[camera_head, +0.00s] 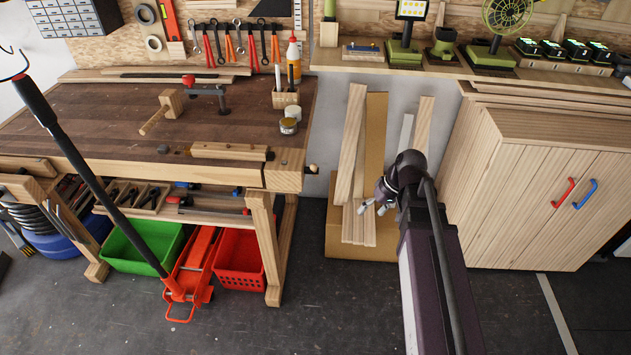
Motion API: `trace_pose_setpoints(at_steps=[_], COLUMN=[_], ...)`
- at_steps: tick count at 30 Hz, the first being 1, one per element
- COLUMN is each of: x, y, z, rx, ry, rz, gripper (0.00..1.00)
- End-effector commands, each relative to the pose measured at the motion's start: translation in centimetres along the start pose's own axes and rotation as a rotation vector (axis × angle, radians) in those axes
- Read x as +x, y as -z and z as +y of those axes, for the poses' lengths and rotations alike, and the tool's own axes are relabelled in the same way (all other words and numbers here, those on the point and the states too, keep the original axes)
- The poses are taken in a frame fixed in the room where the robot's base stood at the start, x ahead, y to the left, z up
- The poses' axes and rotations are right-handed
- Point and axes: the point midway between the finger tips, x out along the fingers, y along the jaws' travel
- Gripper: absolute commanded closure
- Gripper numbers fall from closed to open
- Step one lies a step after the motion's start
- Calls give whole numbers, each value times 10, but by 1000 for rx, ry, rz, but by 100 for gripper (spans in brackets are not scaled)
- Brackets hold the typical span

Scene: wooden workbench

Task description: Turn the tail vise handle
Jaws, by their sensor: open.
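The wooden workbench (90,110) stands on the left. At its right end, a small tail vise handle (312,169) with a round wooden knob sticks out beyond the bench end, just below the top. The handle is small here, so its angle is hard to tell. My gripper (372,209) is open and empty, right of the handle and lower in the picture, with a clear gap between them. Its fingers point left toward the bench end. Nothing hides the knob.
Wooden boards (352,150) lean on the wall behind my gripper, over a cardboard box (340,243). A wooden cabinet (530,190) stands at the right. A red crate (238,262) and a red floor jack (193,268) sit under the bench. The dark floor in front is clear.

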Motion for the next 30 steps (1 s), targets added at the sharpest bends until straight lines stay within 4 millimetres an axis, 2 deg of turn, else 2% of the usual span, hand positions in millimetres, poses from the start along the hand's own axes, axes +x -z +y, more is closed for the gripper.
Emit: trace_pose_setpoints(at_steps=[1, 3, 12, 21, 30], x=[18, 27, 55, 65, 58], y=[13, 26, 82, 135, 174], z=[6, 6, 8, 21, 43], rx=[-43, -108, -383, -649, -866], ry=[50, 119, 388, 600, 725], rz=[18, 48, 236, 511, 820], gripper=[18, 18, 18, 18, 18])
